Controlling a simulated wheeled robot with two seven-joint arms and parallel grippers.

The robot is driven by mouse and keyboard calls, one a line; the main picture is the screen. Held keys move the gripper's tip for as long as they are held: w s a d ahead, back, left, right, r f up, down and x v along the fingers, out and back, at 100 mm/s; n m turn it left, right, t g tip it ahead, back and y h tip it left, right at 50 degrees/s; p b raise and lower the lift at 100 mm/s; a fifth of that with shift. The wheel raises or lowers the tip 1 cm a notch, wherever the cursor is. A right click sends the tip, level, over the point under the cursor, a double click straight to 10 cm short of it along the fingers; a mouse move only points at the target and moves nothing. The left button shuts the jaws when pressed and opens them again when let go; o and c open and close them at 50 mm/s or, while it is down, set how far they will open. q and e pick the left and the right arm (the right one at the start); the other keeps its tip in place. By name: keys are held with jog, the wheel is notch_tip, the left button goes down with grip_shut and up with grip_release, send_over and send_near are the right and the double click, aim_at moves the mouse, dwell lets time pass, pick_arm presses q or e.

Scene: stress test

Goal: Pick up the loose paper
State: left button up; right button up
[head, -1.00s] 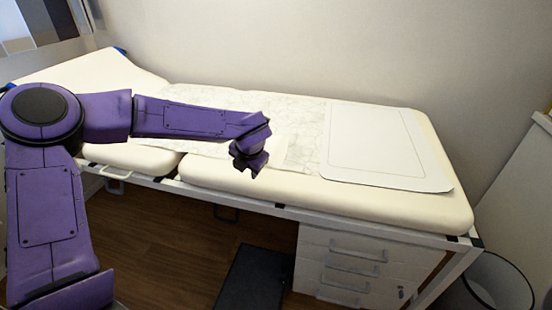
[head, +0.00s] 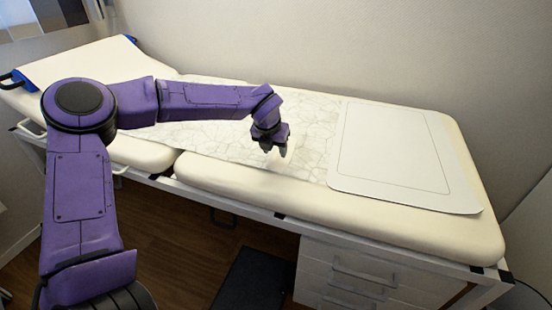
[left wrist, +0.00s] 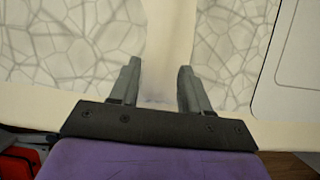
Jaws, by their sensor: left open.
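A pale cream strip (left wrist: 168,40), seemingly the loose paper, lies across the grey-white patterned sheet (left wrist: 215,40) in the left wrist view. In the head view only a pale bit of it (head: 287,160) shows by my fingers. The patterned sheet (head: 215,137) covers the middle of the cream examination couch (head: 250,191). My left gripper (head: 275,151) points down over the couch near its front edge. In the left wrist view its two fingers (left wrist: 160,68) are apart, with the cream strip showing between them. I cannot tell whether they touch it. My right gripper is out of view.
A flat white panel with a thin outline (head: 395,150) lies on the couch's right part. White drawers (head: 345,275) and a dark floor item (head: 253,280) are below. The wall (head: 330,45) rises behind. The couch's raised headrest (head: 85,63) is at the left.

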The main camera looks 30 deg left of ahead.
aim_at(276, 157)
pick_arm(q)
jog(key=x, duration=0.2)
jog(key=shift+w+a+f, duration=0.1)
jog(key=shift+w+f, duration=0.05)
jog(key=shift+f, duration=0.15)
grip_shut()
